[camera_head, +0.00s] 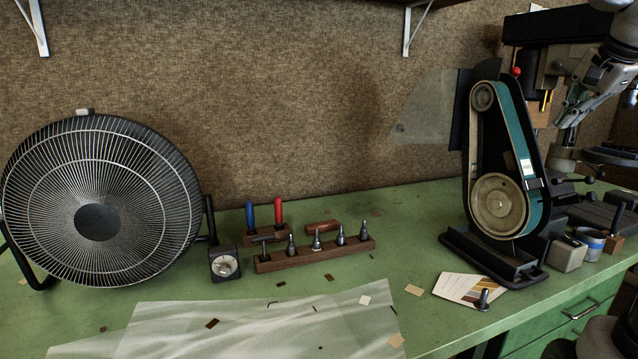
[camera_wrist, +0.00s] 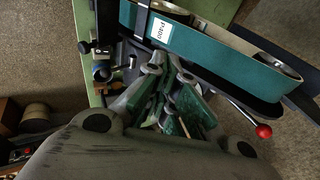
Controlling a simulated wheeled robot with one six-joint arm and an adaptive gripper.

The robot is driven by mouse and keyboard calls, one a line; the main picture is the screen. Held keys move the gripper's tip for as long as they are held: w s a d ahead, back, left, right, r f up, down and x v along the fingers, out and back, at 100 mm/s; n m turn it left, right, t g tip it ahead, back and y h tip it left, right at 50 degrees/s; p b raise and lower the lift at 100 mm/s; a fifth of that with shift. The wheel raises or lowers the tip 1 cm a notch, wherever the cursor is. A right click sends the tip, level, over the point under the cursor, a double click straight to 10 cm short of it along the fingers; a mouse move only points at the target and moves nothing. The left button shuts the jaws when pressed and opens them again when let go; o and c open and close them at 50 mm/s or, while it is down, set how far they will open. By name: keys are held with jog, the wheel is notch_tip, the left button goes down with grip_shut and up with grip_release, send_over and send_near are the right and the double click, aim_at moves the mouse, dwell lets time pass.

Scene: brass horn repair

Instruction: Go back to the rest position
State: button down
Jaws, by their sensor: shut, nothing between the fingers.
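My gripper (camera_wrist: 166,72) shows in the wrist view with its fingers drawn together and nothing held between them. It hangs close to the teal belt of the belt sander (camera_wrist: 205,48), with the bench edge beyond on the left. In the head view, my grey arm and gripper (camera_head: 572,125) are at the upper right, just right of the belt sander (camera_head: 500,195). Dark machine parts crowd around it there, so the fingertips are hard to make out.
A red-knobbed lever (camera_wrist: 263,131) sticks out at right in the wrist view. On the green bench (camera_head: 400,225) stand a fan (camera_head: 100,200), a wooden tool rack (camera_head: 315,255), a dial gauge (camera_head: 224,265) and a blue-banded cup (camera_head: 590,243). The bench's front middle has a translucent sheet (camera_head: 240,325).

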jog(key=s+a+f+n+g, duration=0.1)
jog(key=s+a+f+n, duration=0.6)
jog(key=s, duration=0.4)
jog(key=s+a+f+n, duration=0.8)
jog(key=s+a+f, duration=0.2)
jog(key=s, duration=0.2)
jog(key=shift+a+g, duration=0.35)
jog(key=shift+g, duration=0.05)
